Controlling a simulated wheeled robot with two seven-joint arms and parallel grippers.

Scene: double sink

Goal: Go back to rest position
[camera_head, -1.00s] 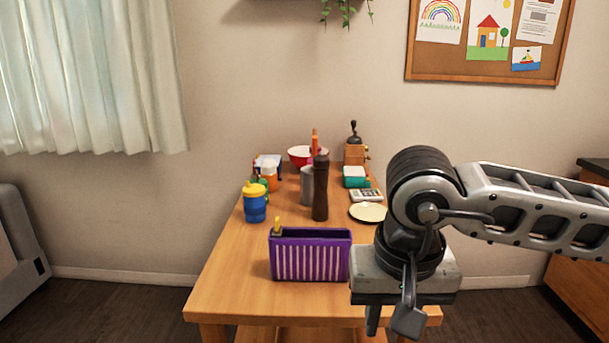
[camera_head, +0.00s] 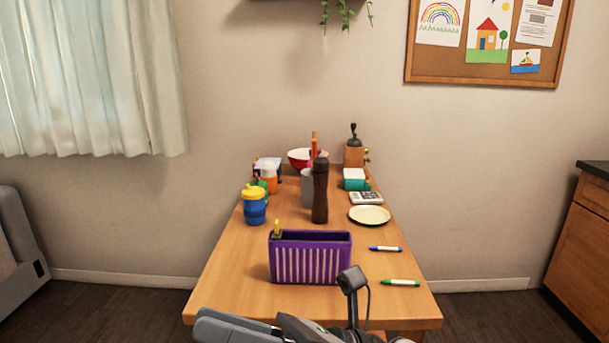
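My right gripper (camera_head: 240,326) is low at the bottom edge of the head view, in front of the table's near edge. Its grey parts lie roughly level and point left, and a black bracket with a cable (camera_head: 352,282) sticks up beside them. Most of it is cut off by the frame, and I cannot tell whether its fingers are open or shut. My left gripper is not in view.
The wooden table (camera_head: 235,280) carries a blue pen (camera_head: 385,249) and a green pen (camera_head: 400,282) at right. Behind are a blue cup (camera_head: 254,207), dark bottle (camera_head: 320,192), plate (camera_head: 369,215), calculator (camera_head: 366,198), grinder (camera_head: 354,152) and red bowl (camera_head: 300,158).

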